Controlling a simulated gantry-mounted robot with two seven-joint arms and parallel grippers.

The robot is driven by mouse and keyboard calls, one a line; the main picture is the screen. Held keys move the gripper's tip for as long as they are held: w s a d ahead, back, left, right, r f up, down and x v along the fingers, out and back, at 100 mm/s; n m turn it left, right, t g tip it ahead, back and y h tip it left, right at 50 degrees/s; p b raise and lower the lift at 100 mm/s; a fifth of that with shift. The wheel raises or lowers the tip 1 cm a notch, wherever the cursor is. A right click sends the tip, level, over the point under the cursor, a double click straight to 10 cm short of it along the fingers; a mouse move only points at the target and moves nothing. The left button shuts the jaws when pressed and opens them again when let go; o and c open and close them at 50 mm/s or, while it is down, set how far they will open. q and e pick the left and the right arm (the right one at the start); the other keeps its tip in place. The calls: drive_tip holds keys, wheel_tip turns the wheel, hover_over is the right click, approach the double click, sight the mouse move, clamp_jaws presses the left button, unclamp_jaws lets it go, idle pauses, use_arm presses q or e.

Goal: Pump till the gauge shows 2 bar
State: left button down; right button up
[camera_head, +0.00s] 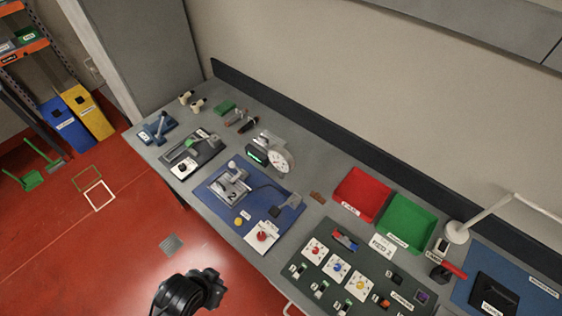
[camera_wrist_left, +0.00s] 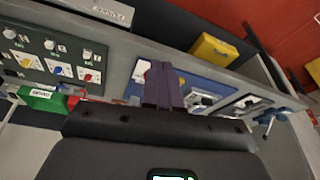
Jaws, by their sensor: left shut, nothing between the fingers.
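The round white gauge (camera_head: 280,160) stands on the bench against a dark body with a small green display. Its needle reading is too small to tell. A blue device with an upright handle (camera_head: 158,128) sits at the bench's far left end; it also shows at the right of the left wrist view (camera_wrist_left: 268,118). I cannot tell for sure whether it is the pump. My left gripper (camera_wrist_left: 163,72) is shut and empty, apart from the bench things. A black part of my arm shows low in the head view; its fingers cannot be made out. My right gripper is not seen.
A dark panel (camera_head: 330,275) carries several coloured knobs. Red (camera_head: 345,190) and green (camera_head: 392,232) trays lie toward the back, with a white lamp (camera_head: 457,232) at right. Open red floor lies in front.

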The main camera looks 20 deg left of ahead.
use_arm(q)
wheel_tip(320, 180, down, 8)
drive_tip(key=b, duration=0.1)
drive_tip(key=shift+s+a+r+b, duration=0.15)
drive_tip(key=shift+s+b, duration=0.25)
idle(1.0)
idle(0.5)
wheel_tip(320, 180, up, 3)
drive_tip(key=p, duration=0.3)
drive_tip(key=shift+p, duration=0.4)
idle(0.3)
wheel_tip(320, 180, up, 9)
drive_tip(key=w, duration=0.1)
drive_tip(key=shift+d+f, duration=0.2)
drive_tip(key=shift+d, duration=0.05)
